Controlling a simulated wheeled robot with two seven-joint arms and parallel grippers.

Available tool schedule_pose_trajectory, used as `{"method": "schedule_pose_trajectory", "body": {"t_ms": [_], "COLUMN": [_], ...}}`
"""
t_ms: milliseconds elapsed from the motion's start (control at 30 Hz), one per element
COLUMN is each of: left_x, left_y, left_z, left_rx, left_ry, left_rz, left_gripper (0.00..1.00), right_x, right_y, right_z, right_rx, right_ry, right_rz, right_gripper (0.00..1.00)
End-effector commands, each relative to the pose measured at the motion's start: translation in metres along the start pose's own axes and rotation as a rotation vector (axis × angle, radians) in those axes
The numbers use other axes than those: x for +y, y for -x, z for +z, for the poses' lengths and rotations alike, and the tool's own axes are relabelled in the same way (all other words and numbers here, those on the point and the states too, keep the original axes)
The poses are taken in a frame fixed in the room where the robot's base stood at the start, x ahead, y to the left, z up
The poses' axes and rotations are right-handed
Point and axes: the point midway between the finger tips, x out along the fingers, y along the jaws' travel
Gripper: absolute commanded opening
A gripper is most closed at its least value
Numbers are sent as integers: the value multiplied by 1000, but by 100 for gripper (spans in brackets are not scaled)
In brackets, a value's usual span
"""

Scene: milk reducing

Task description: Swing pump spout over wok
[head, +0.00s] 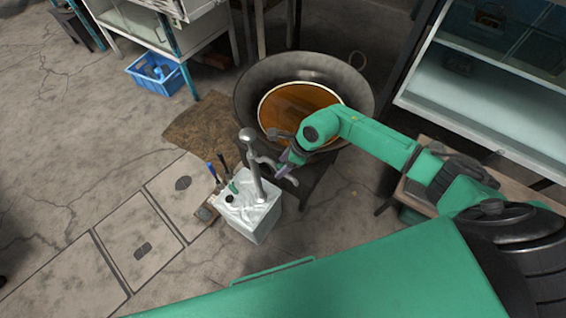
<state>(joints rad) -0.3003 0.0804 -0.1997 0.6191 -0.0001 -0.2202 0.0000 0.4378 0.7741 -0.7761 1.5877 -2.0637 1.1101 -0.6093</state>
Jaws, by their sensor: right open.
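The wok (258,75) is a large dark pan holding brown liquid (298,105), with a loop handle at its upper right. A white box-like container (258,228) stands on the floor in front of it, and a grey metal pump (254,176) rises upright from its top. The pump's spout (264,160) seems to be the short curved piece on the wok side, close to the wok's near rim. My right gripper (284,168) is open right beside the spout, partly over the wok's near edge. Whether it touches the spout is unclear. My left gripper is out of view.
A blue crate (160,76) sits under a shelf at upper left. A glass-fronted white cabinet (480,85) stands at right, with a low wooden stool (424,180) nearby. The floor at left is clear.

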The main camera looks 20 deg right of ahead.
Motion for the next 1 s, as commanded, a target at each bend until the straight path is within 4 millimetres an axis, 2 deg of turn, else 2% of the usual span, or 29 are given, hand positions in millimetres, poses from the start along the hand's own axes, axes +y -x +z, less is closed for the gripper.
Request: {"method": "schedule_pose_trajectory", "body": {"t_ms": [100,133,267,300,1000], "left_x": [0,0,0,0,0], "left_y": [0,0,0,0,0], "left_z": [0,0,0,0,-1], "left_rx": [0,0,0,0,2], "left_ry": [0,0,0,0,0], "left_rz": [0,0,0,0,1], "left_gripper": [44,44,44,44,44], "right_x": [0,0,0,0,-1], "right_y": [0,0,0,0,1], "right_z": [0,0,0,0,0], "right_rx": [0,0,0,0,-2], "right_ry": [0,-1,-1,-1,-2], "right_rz": [0,0,0,0,-1], "right_gripper": [61,53,3,0,0]}}
